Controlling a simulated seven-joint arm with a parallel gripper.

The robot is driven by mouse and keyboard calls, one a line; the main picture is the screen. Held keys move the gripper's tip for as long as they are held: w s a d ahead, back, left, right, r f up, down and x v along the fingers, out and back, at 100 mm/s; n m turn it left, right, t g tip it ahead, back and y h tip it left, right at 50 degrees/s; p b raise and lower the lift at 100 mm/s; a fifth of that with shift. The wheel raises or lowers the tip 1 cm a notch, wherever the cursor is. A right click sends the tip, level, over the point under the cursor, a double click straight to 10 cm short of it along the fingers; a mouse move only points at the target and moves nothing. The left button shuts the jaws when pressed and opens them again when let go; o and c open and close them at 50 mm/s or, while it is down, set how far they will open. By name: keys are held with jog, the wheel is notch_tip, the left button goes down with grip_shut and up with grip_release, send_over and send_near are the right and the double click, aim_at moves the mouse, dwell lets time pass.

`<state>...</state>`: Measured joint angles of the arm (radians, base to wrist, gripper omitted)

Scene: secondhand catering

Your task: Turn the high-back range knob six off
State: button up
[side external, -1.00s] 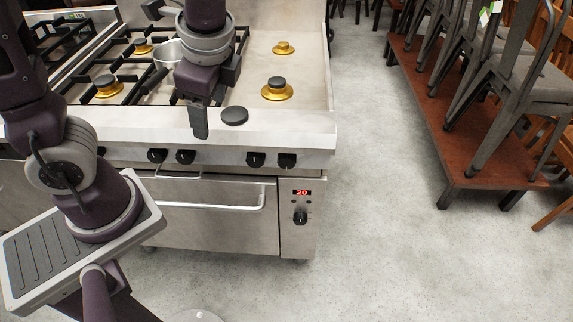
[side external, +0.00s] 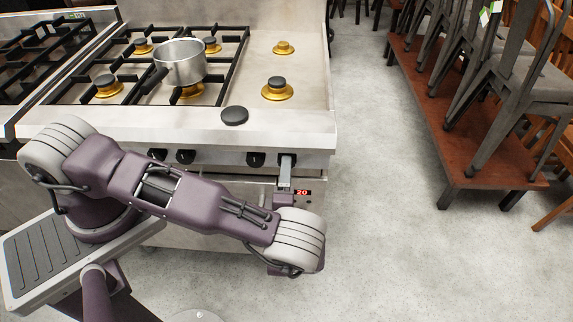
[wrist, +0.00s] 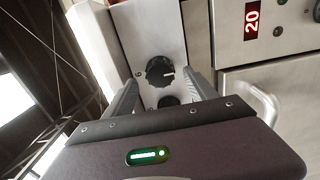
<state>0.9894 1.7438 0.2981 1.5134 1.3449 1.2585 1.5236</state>
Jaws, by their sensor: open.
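A row of black knobs runs along the range (side external: 110,125) front. In the side view, my gripper (side external: 286,170) is at the rightmost front knob and mostly hides it. In the wrist view this black knob (wrist: 160,72) lies in the gap between the two fingers of my open gripper (wrist: 163,92), just past their tips in the picture. Its white mark points to the right in that view. A second black knob (wrist: 168,100) shows below it between the fingers. I cannot tell whether a finger touches either knob.
A saucepan (side external: 181,63) stands on a burner. A black disc (side external: 235,116) lies on the range's front ledge. The oven door handle (wrist: 262,103) and a red "20" display (wrist: 252,18) are nearby. Stacked chairs (side external: 520,75) stand on a brown platform (side external: 430,110); the floor between is clear.

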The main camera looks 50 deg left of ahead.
jog(key=x, duration=0.3)
jog(key=shift+w+a, duration=0.2)
jog(key=shift+a, duration=0.1)
jog(key=shift+c, duration=0.3)
jog(key=c, duration=1.3)
